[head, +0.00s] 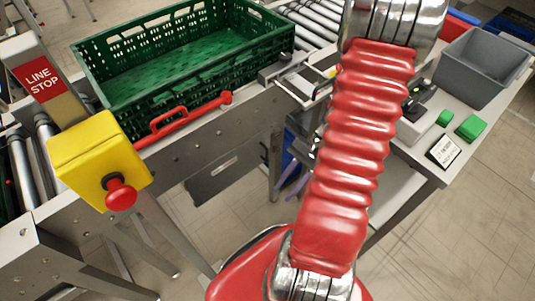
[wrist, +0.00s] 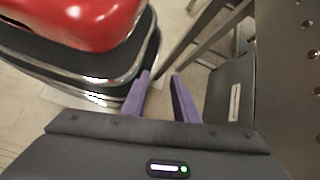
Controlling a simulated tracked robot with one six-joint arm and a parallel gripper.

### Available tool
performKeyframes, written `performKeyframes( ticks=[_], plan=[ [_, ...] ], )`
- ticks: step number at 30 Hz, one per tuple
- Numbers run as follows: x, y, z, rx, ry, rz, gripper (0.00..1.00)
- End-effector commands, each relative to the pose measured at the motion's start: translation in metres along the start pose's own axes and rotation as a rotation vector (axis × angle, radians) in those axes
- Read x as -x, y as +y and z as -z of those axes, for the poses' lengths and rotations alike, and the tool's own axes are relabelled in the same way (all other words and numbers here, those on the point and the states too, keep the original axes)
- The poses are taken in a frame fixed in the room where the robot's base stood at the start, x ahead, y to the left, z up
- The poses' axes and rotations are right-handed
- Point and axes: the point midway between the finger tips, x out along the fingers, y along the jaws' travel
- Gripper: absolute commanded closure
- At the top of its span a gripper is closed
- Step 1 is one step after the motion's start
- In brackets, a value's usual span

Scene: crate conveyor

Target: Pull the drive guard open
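The drive guard seems to be the dark grey panel (head: 224,174) under the conveyor's side rail in the head view. It also shows at the right of the wrist view (wrist: 231,88), with a pale bar (wrist: 234,103) on its face. Whether it is fully shut I cannot tell. My gripper (wrist: 160,78) has two purple fingers, apart with nothing between them, to the left of the panel in the wrist view. In the head view my gripper (head: 292,184) is partly hidden behind my red arm, right of the panel and apart from it.
A green crate (head: 190,62) sits on the conveyor. A red handle (head: 183,117) runs along the rail. A yellow box with a red stop button (head: 120,194) stands at the left. A side table (head: 428,158) holds a grey bin (head: 480,68) and green blocks (head: 470,127).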

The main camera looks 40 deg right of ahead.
Motion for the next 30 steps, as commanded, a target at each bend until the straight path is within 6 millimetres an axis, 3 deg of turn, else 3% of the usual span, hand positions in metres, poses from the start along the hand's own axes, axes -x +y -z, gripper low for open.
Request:
performKeyframes(
  ticks=[30],
  plan=[
    [0.039,-0.026,-0.040,0.319,0.250,-0.227,0.73]
  ],
)
